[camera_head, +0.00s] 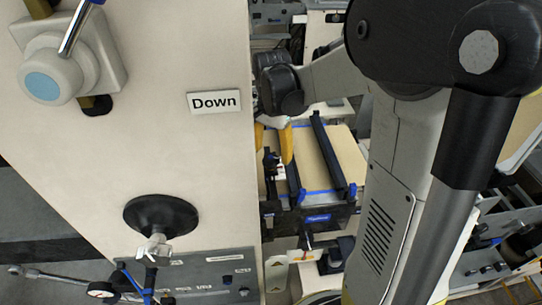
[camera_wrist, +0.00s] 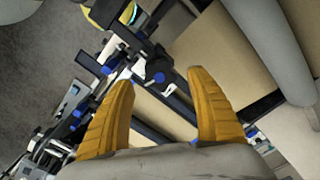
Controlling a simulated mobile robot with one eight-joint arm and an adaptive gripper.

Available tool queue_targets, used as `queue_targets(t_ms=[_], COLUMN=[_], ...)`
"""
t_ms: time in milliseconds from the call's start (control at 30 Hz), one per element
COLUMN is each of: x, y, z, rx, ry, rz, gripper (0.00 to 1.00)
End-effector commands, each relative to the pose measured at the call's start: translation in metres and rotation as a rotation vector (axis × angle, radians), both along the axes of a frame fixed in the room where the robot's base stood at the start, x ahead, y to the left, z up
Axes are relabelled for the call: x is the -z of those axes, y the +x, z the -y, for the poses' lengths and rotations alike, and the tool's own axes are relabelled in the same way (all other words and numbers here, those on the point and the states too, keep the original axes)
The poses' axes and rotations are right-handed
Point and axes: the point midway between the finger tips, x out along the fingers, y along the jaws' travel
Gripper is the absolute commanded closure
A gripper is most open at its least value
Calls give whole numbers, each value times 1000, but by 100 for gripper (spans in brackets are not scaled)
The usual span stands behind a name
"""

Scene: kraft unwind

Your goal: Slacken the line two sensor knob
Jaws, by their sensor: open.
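My gripper (camera_head: 273,155) is open, its two yellow fingers pointing down over the web guide frame near the cream panel's right edge. In the wrist view my gripper (camera_wrist: 161,76) has its fingers spread wide with nothing held. A blue knob (camera_wrist: 159,78) on a black bracket shows in the gap between the fingertips, seemingly beyond them. Another blue knob (camera_wrist: 107,70) shows just left of the left fingertip. I cannot tell which one is the line two sensor knob, as no label is readable there. Contact with a knob is not visible.
Dark rails (camera_head: 334,155) and tan kraft web (camera_head: 348,150) lie right of my gripper. The cream panel (camera_head: 170,130) with a "Down" label (camera_head: 214,101) stands close on the left. Grey floor (camera_wrist: 40,60) is at left.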

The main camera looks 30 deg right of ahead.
Motion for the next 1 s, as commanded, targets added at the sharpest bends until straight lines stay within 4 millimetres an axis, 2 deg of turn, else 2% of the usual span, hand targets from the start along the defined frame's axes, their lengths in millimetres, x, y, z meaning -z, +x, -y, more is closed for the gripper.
queue_targets(t_ms=[167,467,600,633,667,1000], x=[16,18,18,18,18,18], y=[0,0,0,0,0,0], z=[0,0,0,0,0,0], rx=[-1,-1,-1,-1,-1,-44], ry=[-1,-1,-1,-1,-1,-1], rz=[1,1,1,1,1,1], gripper=[34,34,76,85,89,90])
